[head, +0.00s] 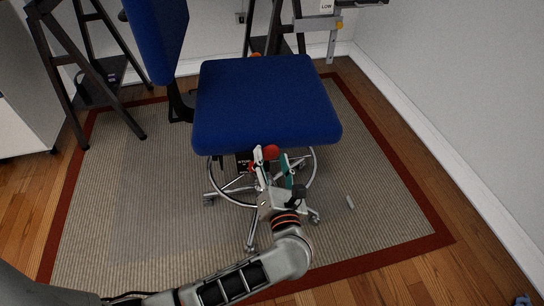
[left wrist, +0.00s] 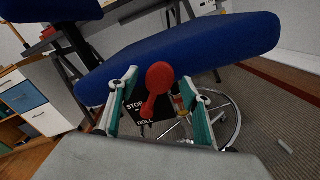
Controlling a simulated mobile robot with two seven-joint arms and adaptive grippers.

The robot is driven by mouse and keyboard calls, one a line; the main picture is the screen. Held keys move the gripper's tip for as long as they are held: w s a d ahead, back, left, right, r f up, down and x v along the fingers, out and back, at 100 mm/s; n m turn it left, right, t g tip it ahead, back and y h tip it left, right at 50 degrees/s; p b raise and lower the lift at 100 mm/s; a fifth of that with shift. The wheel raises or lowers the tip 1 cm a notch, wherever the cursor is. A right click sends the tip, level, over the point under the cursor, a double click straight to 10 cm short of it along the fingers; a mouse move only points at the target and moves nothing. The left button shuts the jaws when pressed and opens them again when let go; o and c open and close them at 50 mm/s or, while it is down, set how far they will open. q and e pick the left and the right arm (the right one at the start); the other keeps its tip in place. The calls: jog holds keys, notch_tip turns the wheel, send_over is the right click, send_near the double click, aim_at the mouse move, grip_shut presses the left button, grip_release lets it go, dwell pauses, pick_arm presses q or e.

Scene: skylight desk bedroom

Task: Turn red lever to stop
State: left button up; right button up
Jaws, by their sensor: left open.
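The red lever (head: 271,152) with a round knob sits under the front edge of the blue chair seat (head: 262,100). In the left wrist view the red lever (left wrist: 160,76) stands in front of a dark plate (left wrist: 134,106) lettered STOP above and ROLL below. I cannot tell exactly which word the lever points to. My left gripper (head: 271,160) is open below the seat's front edge. Its two green-backed fingers are on either side of the knob, and I see no clear contact. My right gripper is in neither view.
The chair's chrome foot ring (head: 313,172) and legs surround the space below the seat. The chair stands on a beige rug (head: 380,190) with a red border. A small pale object (head: 350,202) lies on the rug. Black trestle legs (head: 95,85) stand behind.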

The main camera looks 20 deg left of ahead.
pick_arm(q)
jog(key=shift+w+a, duration=0.25)
jog(key=shift+w, duration=0.15)
grip_shut()
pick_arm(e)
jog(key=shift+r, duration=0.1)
